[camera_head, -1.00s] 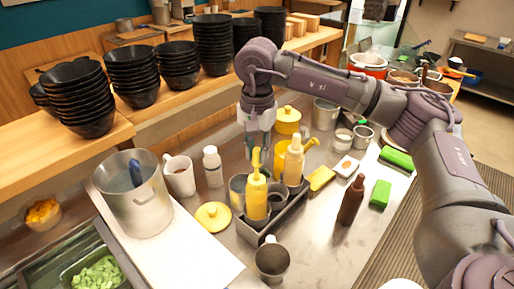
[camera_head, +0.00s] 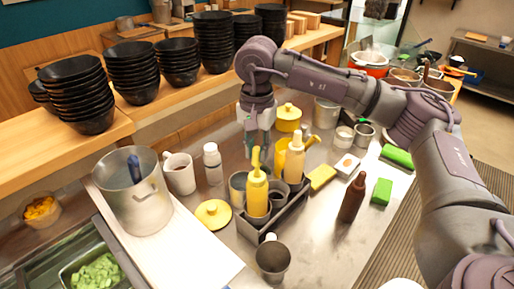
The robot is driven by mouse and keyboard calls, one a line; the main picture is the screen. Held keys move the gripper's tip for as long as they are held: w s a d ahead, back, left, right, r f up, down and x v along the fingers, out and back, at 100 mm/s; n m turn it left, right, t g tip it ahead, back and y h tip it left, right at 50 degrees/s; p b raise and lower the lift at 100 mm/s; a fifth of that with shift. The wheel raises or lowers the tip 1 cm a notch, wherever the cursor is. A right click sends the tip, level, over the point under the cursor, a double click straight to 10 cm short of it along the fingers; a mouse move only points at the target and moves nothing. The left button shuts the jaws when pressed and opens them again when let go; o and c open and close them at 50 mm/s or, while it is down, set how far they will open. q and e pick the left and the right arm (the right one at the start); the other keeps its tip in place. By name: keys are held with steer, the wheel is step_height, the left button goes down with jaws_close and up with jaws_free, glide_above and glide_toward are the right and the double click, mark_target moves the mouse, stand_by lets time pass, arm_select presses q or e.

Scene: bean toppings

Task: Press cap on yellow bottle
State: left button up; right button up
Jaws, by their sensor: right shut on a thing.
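The yellow bottle (camera_head: 257,198) stands upright in a dark grey caddy (camera_head: 250,232) on the steel counter. Its yellow cap (camera_head: 256,160), with a narrow nozzle, sits at the top of the bottle. I cannot tell whether the cap is fully seated. My right gripper (camera_head: 259,146) points down from above and is shut on the cap's nozzle; the exact contact is small in view. A cream bottle (camera_head: 294,160) with a pale cap stands just right in the same caddy. My left gripper is not in view.
A brown bottle (camera_head: 352,198) stands to the right. A white bottle (camera_head: 212,163), a white mug (camera_head: 179,174) and a large metal pot (camera_head: 136,196) stand left. A yellow lid (camera_head: 213,214) and a dark cup (camera_head: 272,259) are near the caddy. Stacked black bowls line the shelf.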

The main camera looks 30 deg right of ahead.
mark_target(257, 161)
steer(key=shift+f+b, duration=0.8)
steer(key=shift+f, duration=0.35)
steer(key=shift+f, duration=0.15)
steer(key=shift+f+b, duration=0.45)
steer(key=shift+b, duration=0.15)
steer(key=shift+f+b, duration=0.2)
steer(key=shift+b, duration=0.1)
steer(key=o, duration=0.8)
